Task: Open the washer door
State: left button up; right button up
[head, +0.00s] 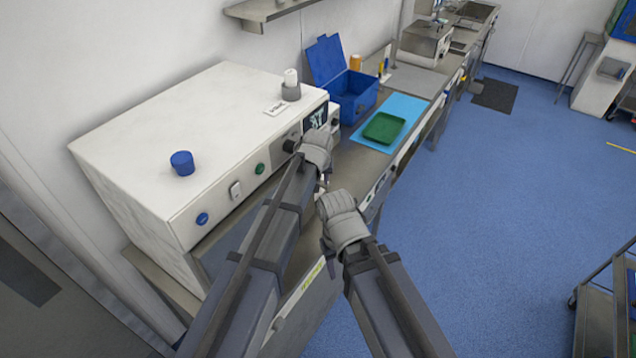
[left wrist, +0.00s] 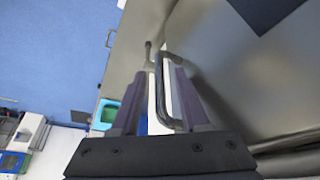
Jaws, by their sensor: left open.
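The washer (head: 150,140) is a white box with a row of knobs and a small screen along its front top edge. Its grey metal front shows in the left wrist view as the door (left wrist: 235,75), with a dark panel at its upper edge. A dark bar handle (left wrist: 160,95) stands out from this front. My left gripper (left wrist: 163,75) is open, with the handle between its two fingers. In the head view my left gripper (head: 321,178) is in front of the washer's right end, its fingers mostly hidden. My right gripper (head: 322,195) is just beside it; its fingers are too small to read.
A blue cup (head: 182,163) sits on the washer top. Right of the washer, a counter holds an open blue box (head: 352,95) and a green tray (head: 384,128) on a light blue mat (head: 407,107).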

pick_arm(q)
grip_shut()
dwell(1.4)
